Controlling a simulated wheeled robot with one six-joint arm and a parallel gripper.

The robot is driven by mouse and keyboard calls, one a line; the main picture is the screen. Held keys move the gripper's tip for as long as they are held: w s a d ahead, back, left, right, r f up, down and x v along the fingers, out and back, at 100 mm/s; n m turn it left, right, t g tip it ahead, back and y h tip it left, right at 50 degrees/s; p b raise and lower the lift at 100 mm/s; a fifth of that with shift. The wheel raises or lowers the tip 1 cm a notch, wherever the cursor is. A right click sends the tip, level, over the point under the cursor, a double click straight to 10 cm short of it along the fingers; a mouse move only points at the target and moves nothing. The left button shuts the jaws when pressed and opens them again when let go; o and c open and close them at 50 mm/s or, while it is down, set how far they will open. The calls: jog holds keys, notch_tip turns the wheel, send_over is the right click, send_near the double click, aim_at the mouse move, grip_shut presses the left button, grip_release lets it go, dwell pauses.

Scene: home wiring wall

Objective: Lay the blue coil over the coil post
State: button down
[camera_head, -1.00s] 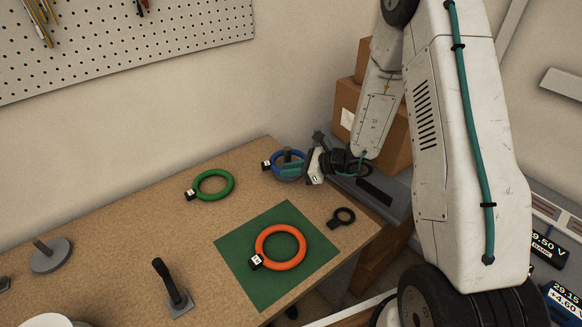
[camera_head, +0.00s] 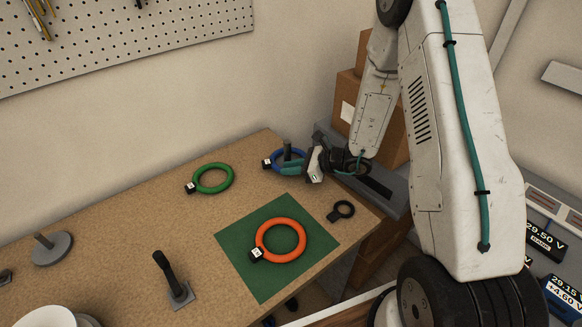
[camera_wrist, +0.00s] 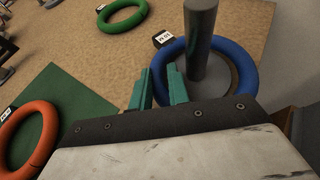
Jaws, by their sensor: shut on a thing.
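The blue coil (camera_head: 303,154), a ring with a white-labelled black tag, is at the far right corner of the table. The grey coil post (camera_head: 287,149) stands there. In the wrist view the post (camera_wrist: 201,45) rises inside the blue coil (camera_wrist: 246,68), with its round grey base seen through the ring. My gripper (camera_wrist: 158,88) has its teal fingers shut on the coil's near left side. In the head view my gripper (camera_head: 292,168) is at the coil's near side. Whether the coil touches the base is hard to tell.
A green coil (camera_head: 229,178) lies to the left. An orange coil (camera_head: 302,240) lies on a green mat (camera_head: 238,268), with a small black ring (camera_head: 350,209) beside it. Boxes (camera_head: 348,95) are beyond the table's right end.

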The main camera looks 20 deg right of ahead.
jog(key=c, duration=1.3)
grip_release()
jog(key=shift+o, duration=0.2)
jog(key=shift+d, duration=0.1)
jog(key=v, duration=0.7)
jog(key=shift+s+d+r, duration=0.2)
jog(key=shift+s, duration=0.1)
jog(key=s+n+g, duration=0.1)
jog(key=s+a+n+g, duration=0.1)
jog(key=s, duration=0.1)
jog(key=s+a+n+y, duration=0.1)
jog(key=shift+s+a+r+g, duration=0.1)
jog(key=shift+s+r+g, duration=0.1)
jog(key=shift+r+g, duration=0.15)
jog(key=s+r+n+g+h, duration=0.3)
jog(key=s+r+n+h, duration=0.9)
jog(key=s+r+n, duration=0.9)
jog(key=s+r, duration=0.4)
jog(key=r, duration=0.1)
jog(key=shift+s+n, duration=0.15)
jog(key=shift+n, duration=0.25)
